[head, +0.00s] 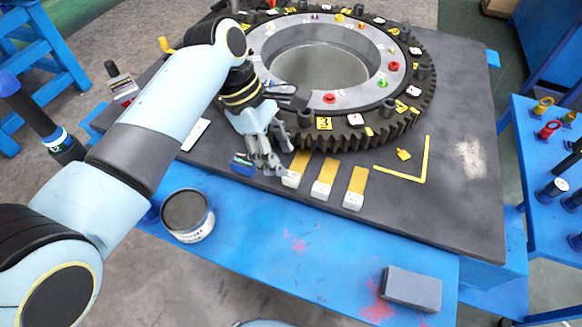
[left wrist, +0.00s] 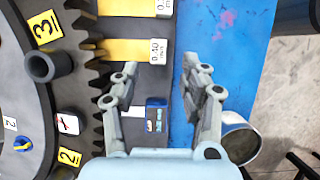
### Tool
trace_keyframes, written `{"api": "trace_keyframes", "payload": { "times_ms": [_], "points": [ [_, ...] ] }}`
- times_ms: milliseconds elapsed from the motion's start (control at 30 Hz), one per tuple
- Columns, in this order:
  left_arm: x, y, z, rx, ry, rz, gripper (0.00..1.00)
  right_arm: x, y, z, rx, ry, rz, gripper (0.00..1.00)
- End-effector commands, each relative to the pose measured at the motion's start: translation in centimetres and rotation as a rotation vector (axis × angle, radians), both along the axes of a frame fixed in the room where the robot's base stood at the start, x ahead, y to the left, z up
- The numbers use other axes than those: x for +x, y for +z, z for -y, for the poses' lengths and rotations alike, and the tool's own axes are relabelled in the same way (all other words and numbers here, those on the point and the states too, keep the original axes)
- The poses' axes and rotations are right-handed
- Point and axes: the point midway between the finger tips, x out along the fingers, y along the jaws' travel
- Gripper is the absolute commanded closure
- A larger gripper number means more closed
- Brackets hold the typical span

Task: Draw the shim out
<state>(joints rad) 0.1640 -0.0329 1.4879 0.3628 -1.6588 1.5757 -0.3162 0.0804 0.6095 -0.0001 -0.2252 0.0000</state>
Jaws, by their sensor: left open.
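Three shims, yellow strips with white labelled end tabs, stick out from under the near side of the toothed ring (head: 397,130). The left shim (head: 299,166), the middle shim (head: 326,178) and the right shim (head: 356,188) lie side by side on the dark plate. My left gripper (head: 276,162) is open and empty just left of the left shim's tab. In the left wrist view the open fingers (left wrist: 160,72) point toward a shim (left wrist: 125,50) whose tab reads 0.40, between and just beyond the fingertips. The shims' inner ends are hidden under the ring. My right gripper is not in view.
A small blue device (head: 243,165) lies close left of the gripper. A round can (head: 188,216) stands on the blue bench edge, and a grey block (head: 411,288) lies at the front right. A yellow piece (head: 403,155) lies right of the shims.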

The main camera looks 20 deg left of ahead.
Motion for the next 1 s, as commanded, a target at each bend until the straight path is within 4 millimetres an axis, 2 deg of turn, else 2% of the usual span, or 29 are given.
{"api": "trace_keyframes", "payload": {
  "times_ms": [67, 133, 300, 400, 467, 700, 867, 1000],
  "points": [
    [-0.1, -1.6, 0.7, -0.001, -0.001, -0.003, 0.56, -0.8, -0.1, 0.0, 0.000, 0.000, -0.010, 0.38],
    [-0.1, -2.8, 1.2, -0.001, -0.001, -0.002, 0.56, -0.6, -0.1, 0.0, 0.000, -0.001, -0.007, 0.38],
    [-0.1, -4.9, 2.1, 0.001, -0.002, 0.000, 0.56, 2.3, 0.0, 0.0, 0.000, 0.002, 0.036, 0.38],
    [-0.1, -5.5, 2.3, 0.001, -0.001, 0.002, 0.56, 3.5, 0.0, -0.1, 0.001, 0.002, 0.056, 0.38],
    [-0.1, -5.7, 2.3, 0.002, -0.001, 0.002, 0.56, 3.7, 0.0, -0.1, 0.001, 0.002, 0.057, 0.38],
    [-0.1, -5.7, 2.4, 0.002, -0.002, 0.002, 0.56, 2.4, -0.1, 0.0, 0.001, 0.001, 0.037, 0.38],
    [-0.1, -5.7, 2.3, 0.002, -0.002, 0.002, 0.77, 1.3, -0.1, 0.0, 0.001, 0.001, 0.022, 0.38],
    [-0.1, -5.7, 2.3, 0.002, -0.002, 0.002, 0.95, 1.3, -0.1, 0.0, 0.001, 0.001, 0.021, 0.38]
  ]
}}
